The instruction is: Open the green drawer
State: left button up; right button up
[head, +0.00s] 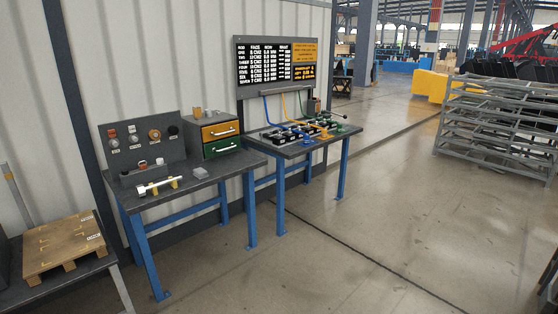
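The green drawer (222,147) is the lower of two drawers in a small dark cabinet (194,139) on the left workbench. It looks closed, its front about level with the cabinet, and has a light bar handle. A yellow-orange drawer (219,130) with a similar handle sits directly above it. Neither of my grippers shows in the head view.
A second bench (292,151) with hoses stands right. A pallet (64,245) lies left. The floor in front is clear.

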aim_at(221, 145)
jog(key=i, duration=1.7)
jog(key=i+l+u, duration=0.15)
jog(key=i, duration=0.65)
jog(key=i+l+u, duration=0.15)
jog(key=i, duration=0.65)
